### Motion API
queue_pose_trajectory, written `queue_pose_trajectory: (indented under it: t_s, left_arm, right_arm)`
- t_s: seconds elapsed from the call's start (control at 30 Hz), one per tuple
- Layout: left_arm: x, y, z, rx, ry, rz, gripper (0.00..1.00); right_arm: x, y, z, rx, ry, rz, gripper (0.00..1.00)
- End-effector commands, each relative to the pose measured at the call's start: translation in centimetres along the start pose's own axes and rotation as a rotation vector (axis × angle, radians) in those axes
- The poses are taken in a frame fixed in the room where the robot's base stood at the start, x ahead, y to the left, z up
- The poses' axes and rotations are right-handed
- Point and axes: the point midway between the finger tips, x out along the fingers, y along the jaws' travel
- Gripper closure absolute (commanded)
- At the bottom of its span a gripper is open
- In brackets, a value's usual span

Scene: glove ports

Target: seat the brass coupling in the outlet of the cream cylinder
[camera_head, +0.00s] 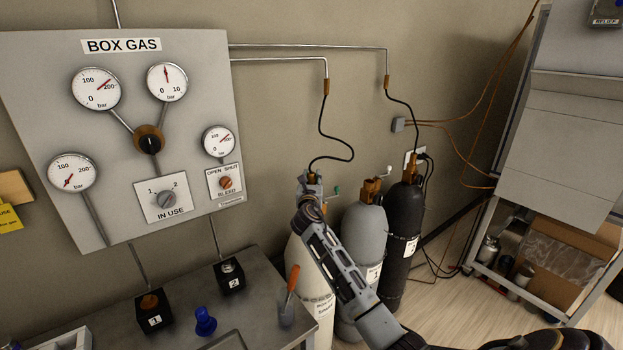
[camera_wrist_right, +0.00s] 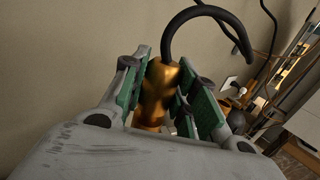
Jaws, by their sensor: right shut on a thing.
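The brass coupling (camera_wrist_right: 157,92) stands upright between the green pads of my right gripper (camera_wrist_right: 160,80) in the right wrist view, with a black hose (camera_wrist_right: 196,14) leaving its top. In the head view my right gripper (camera_head: 309,186) is shut on it at the top of the cream cylinder (camera_head: 298,256). My arm covers much of that cylinder. The gripper hides the coupling's lower end and the outlet, so I cannot tell whether they touch. My left gripper is not in view.
A grey cylinder (camera_head: 362,234) and a black cylinder (camera_head: 403,228) stand close on the right. The gas panel (camera_head: 120,130) is on the left wall. A bench (camera_head: 262,290) holds an orange-handled trowel (camera_head: 289,292). A shelf rack (camera_head: 567,150) stands far right.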

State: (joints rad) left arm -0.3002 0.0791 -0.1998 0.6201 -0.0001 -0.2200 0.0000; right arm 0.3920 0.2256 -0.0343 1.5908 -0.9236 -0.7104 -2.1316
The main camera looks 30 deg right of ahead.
Motion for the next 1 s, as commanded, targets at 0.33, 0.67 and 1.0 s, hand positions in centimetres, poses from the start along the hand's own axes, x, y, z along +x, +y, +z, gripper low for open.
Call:
queue_pose_trajectory:
  t_s: [0.33, 0.67, 1.0]
  left_arm:
    - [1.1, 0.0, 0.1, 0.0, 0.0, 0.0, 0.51]
    - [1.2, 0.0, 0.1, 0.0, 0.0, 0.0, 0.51]
    - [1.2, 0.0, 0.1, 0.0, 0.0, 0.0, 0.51]
  right_arm:
    - [-0.1, 0.0, -1.8, -0.001, -0.002, 0.0, 1.0]
    - [-0.1, 0.0, -2.1, -0.001, -0.002, 0.0, 1.0]
    - [-0.1, 0.0, -2.0, -0.001, -0.002, 0.0, 1.0]
